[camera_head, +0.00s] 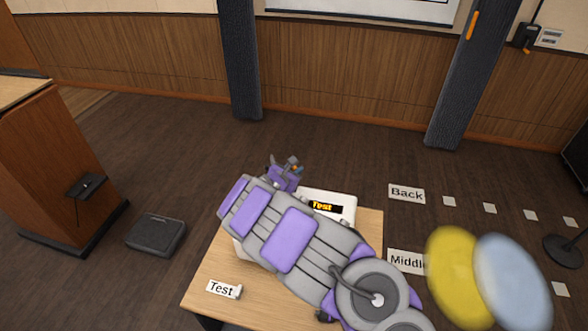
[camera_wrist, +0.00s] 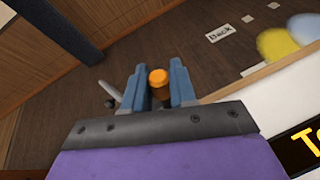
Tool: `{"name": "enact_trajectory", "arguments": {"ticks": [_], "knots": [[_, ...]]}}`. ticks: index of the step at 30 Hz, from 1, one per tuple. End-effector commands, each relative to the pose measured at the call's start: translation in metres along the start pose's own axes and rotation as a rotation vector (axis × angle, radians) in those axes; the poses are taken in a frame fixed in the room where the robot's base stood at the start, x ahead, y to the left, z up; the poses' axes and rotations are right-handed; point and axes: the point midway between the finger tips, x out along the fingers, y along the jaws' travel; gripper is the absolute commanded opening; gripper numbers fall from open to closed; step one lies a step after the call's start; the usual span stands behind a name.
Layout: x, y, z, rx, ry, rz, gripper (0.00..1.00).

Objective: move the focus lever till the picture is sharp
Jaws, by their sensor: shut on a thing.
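My gripper (camera_wrist: 158,88) is shut on an orange-topped lever (camera_wrist: 158,77), which stands between its two blue fingers in the wrist view. A white device (camera_head: 340,204) with a dark display reading "Test" in orange stands on the wooden table, partly hidden by my arm. Blurred yellow (camera_head: 452,277) and pale blue (camera_head: 512,281) discs show at the right. Their edges are soft.
Signs reading "Back" (camera_head: 407,194) and "Middle" (camera_head: 405,262) lie to the right with several small pale squares. A black box (camera_head: 156,235) and a brown lectern (camera_head: 50,165) stand at the left. Dark floor lies open behind.

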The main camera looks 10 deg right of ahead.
Motion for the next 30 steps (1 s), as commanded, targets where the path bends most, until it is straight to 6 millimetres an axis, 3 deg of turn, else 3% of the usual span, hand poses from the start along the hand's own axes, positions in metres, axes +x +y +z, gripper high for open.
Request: {"name": "enact_trajectory", "arguments": {"ticks": [7,17,23,30], "knots": [[0.000,0.000,0.000,0.000,0.000,0.001,0.46],[-0.004,0.001,0.000,-0.001,0.000,0.002,0.47],[-0.032,0.003,0.003,-0.001,-0.003,0.005,0.47],[-0.083,0.004,0.002,-0.003,-0.001,0.006,0.47]]}}
